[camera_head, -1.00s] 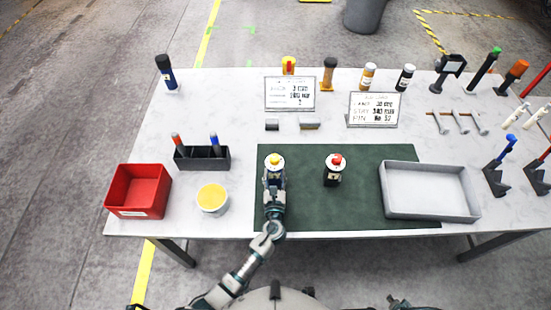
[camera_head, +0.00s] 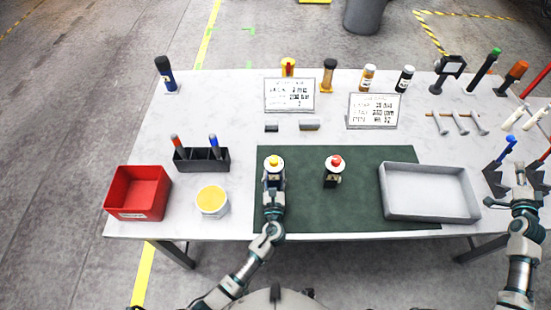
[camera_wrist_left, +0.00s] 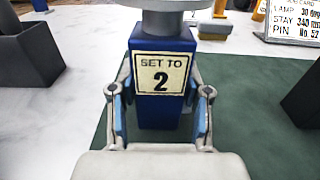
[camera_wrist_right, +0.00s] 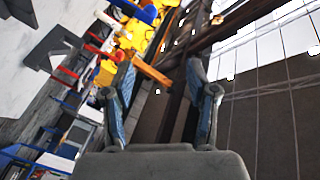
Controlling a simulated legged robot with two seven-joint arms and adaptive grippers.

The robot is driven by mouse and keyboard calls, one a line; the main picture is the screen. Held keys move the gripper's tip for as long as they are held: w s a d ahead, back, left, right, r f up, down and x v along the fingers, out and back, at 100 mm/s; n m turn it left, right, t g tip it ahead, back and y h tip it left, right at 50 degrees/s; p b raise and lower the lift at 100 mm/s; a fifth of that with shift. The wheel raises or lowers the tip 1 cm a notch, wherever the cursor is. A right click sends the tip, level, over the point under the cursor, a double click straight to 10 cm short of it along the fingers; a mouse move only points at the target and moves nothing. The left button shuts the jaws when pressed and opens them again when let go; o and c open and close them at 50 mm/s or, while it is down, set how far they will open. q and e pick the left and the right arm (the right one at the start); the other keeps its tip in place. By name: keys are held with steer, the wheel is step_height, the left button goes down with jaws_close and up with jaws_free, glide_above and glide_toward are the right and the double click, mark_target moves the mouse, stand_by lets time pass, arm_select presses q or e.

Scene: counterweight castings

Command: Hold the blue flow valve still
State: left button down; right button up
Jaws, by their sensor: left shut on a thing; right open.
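The blue flow valve (camera_wrist_left: 160,112) stands upright on the green mat (camera_head: 390,156), with a "SET TO 2" label on its near face. Its yellow top (camera_head: 274,161) and white dial show in the head view. My left gripper (camera_wrist_left: 160,92) is shut on the valve body, one finger on each side. In the head view the left gripper (camera_head: 273,188) hides much of the body. My right gripper (camera_head: 521,180) is open and empty at the table's right front edge, near a blue-handled tool (camera_head: 506,148).
A dark valve with a red top (camera_head: 334,172) stands to the right on the mat. A grey tray (camera_head: 430,214) is further right. A white tub with yellow contents (camera_head: 212,201) and a red bin (camera_head: 138,193) are left. Two cards (camera_head: 290,95) (camera_head: 374,111) stand behind.

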mark_target(277, 159)
steer(key=w+a+r+n+t+y, duration=0.25)
steer(key=w+a+n+y, duration=0.2)
steer(key=a+n, duration=0.6)
steer(key=w+a+r+n+t+y, duration=0.2)
steer(key=w+a+r+n+y, duration=0.3)
steer(key=a+n, duration=0.55)
steer(key=w+a+r+n+t+y, duration=0.25)
steer(key=a+n+y, duration=0.35)
steer(key=a+n, duration=0.45)
steer(key=a+f+n+g+y, duration=0.2)
steer(key=a+n+g+y, duration=0.8)
steer(key=a+n, duration=0.9)
steer(key=a+f+n+g+h, duration=0.1)
steer(key=a+f+n+g, duration=0.2)
steer(key=a, duration=0.6)
steer(key=s+a+f+n+g+h, duration=0.1)
steer(key=a+f+n+g+h, duration=0.1)
steer(key=a+f+n, duration=0.4)
steer(key=s+a+f+n+g+h, duration=0.1)
steer(key=a+f+n+g, duration=0.2)
steer(key=a, duration=0.9)
steer(key=shift+a+f+n+g+h, duration=0.1)
steer(key=shift+f+n+g+h, duration=0.1)
steer(key=shift+f+n, duration=0.4)
steer(key=shift+a+f+n+g+h, duration=0.1)
steer(key=shift+f+n+h, duration=0.05)
steer(key=shift+n, duration=0.7)
jaws_close()
